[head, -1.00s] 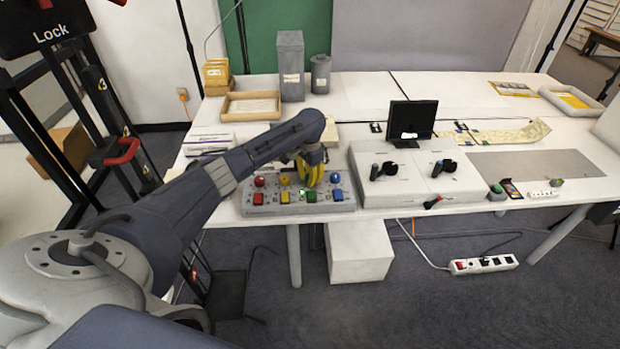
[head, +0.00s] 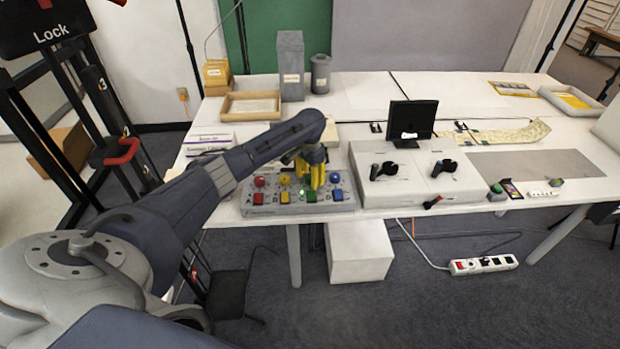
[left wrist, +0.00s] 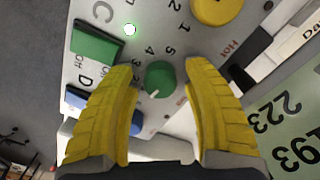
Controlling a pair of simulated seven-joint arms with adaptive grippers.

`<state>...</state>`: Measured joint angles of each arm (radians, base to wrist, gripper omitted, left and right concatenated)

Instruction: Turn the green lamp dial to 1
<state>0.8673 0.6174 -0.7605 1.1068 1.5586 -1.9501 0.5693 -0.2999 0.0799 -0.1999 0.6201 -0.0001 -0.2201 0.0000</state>
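The green dial (left wrist: 160,78) is a round knob with a white pointer mark, which points to the lower left in the left wrist view. I cannot tell which printed mark it meets. My left gripper (head: 318,180) is over the control panel (head: 270,210). In the left wrist view its yellow fingers (left wrist: 161,105) are open on both sides of the dial, with a small gap on each side. The lit green lamp (left wrist: 130,29) is near the green button C (left wrist: 97,44). In the head view the gripper hides the green dial. My right gripper is not in view.
The red dial (head: 259,181), yellow dial (head: 285,180) and blue dial (head: 336,177) are in the same row. The yellow dial also shows in the left wrist view (left wrist: 217,9). A white console (head: 420,190) with two black handles is right of the panel.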

